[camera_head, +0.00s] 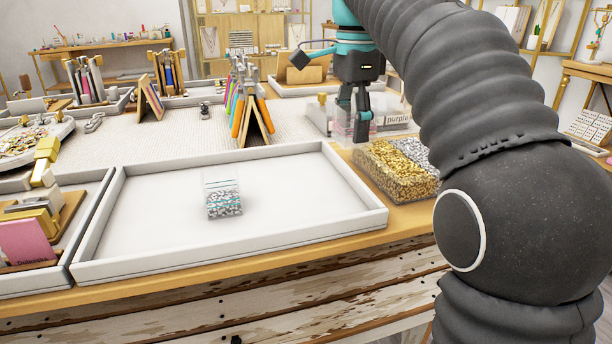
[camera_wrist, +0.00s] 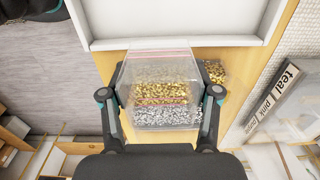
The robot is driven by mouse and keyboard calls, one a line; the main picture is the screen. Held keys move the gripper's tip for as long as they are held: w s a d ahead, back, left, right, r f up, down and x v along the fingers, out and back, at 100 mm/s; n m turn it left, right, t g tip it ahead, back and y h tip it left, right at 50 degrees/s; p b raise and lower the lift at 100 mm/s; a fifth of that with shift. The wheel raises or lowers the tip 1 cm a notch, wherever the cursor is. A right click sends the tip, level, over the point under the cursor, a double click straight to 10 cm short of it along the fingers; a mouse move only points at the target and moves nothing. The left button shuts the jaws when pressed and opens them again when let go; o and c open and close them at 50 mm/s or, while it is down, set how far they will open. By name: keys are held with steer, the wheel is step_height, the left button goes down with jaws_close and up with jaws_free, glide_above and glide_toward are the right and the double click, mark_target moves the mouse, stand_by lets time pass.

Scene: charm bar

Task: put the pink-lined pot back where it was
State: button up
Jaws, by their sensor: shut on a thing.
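The pink-lined pot (camera_wrist: 160,60) is clear, with pink lines near its rim and lower down. My gripper (camera_wrist: 160,94) is shut on it, one finger on each side. In the head view my gripper (camera_head: 354,118) holds the pot (camera_head: 344,128) near the far right corner of the white tray, by the bead box. Gold and silver beads show through the pot in the wrist view; I cannot tell whether any are inside it. The fingers partly hide the pot in the head view.
The clear box of gold and silver beads (camera_head: 400,172) stands right of the white tray (camera_head: 340,232). A teal-lined pot (camera_head: 224,204) with silver beads stands in that tray, with free room around it.

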glide_above(307, 195)
step_height(307, 195, down, 4)
steer(key=shift+f, duration=0.25)
steer(key=shift+f+b, duration=0.45)
steer(key=shift+f, duration=1.8)
steer(key=shift+f, duration=0.1)
steer(key=o, duration=1.2)
step_height(307, 195, up, 12)
steer(key=shift+r+p, duration=0.15)
steer(key=shift+p, duration=0.3)
